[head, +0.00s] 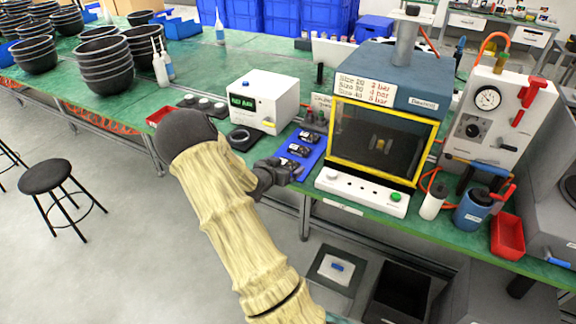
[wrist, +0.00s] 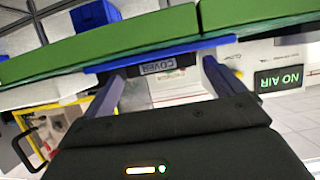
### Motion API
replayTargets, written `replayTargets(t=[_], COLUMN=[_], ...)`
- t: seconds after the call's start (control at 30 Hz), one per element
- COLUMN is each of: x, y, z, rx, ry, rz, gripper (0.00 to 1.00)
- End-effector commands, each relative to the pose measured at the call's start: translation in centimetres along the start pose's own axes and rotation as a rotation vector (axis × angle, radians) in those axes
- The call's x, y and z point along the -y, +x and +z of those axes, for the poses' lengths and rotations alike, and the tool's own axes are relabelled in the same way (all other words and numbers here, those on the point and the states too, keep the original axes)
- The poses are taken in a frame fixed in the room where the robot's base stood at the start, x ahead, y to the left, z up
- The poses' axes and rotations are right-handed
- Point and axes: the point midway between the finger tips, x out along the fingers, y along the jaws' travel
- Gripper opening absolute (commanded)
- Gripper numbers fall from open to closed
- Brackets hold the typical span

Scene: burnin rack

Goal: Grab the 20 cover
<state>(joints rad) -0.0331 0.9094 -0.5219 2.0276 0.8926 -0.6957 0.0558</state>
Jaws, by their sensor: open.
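A blue mat (head: 313,157) lies on the green bench, with several small dark covers in a row on it. The far cover (head: 306,136) and the middle cover (head: 298,150) are clear of my gripper. The near cover (head: 290,164) is right at my gripper (head: 280,174), which reaches in from the left. Their size marks are too small to read. In the wrist view my gripper (wrist: 163,72) is open, its two fingers apart. A dark piece with an upside-down "COVER" label (wrist: 171,68) shows between the fingertips; contact cannot be told.
A yellow-framed test chamber (head: 383,145) stands right of the mat, with a white button panel (head: 360,193) in front. A white box with a green display (head: 264,102) stands behind left. A gauge panel (head: 497,115) and red tray (head: 507,235) are farther right.

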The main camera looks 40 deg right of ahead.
Motion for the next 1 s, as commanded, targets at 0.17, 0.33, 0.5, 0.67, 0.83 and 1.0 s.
replayTargets(t=[0.17, 0.33, 0.5, 0.67, 0.83, 1.0], x=[0.01, -0.01, -0.05, -0.06, -0.06, -0.04], y=[1.32, 1.33, 1.33, 1.33, 1.32, 1.31], z=[-0.04, -0.05, -0.06, -0.07, -0.07, -0.08], rx=[0.001, 0.001, 0.001, 0.0, 0.0, 0.0], ry=[0.001, 0.001, 0.001, 0.001, 0.002, 0.002], rz=[-0.001, 0.0, 0.0, 0.001, 0.001, 0.0], gripper=[0.95, 0.95, 0.95, 0.93, 0.59, 0.46])
